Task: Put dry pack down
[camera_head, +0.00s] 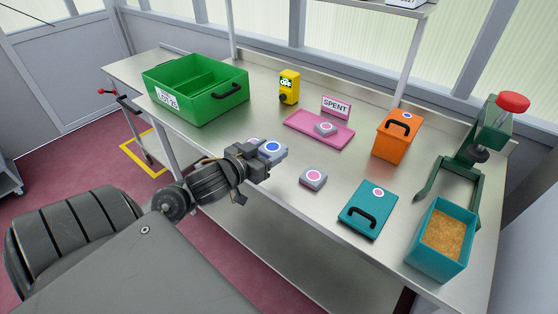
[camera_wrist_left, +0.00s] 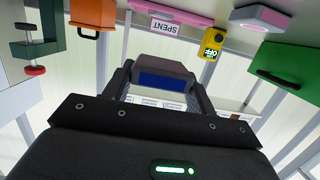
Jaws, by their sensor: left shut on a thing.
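My left gripper (camera_head: 256,160) is shut on a grey pack with a blue disc (camera_head: 272,148), over the left half of the steel bench. In the left wrist view, which is upside down, the held pack (camera_wrist_left: 162,78) shows a dark blue face between the fingers. I cannot tell its exact height above the bench. A second pack, with a pink disc (camera_head: 252,142), is partly hidden behind it. Another pink-disc pack (camera_head: 313,178) sits on the bench to the right. My right gripper is not in view.
A pink SPENT tray (camera_head: 301,129) holds a pink-disc pack (camera_head: 325,129). A green crate (camera_head: 232,105), yellow device (camera_head: 289,88), orange box (camera_head: 395,140), teal lid (camera_head: 356,202), teal bin (camera_head: 421,254) with grain and green press (camera_head: 477,150) stand around. Bare steel (camera_head: 270,195) lies in front of the gripper.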

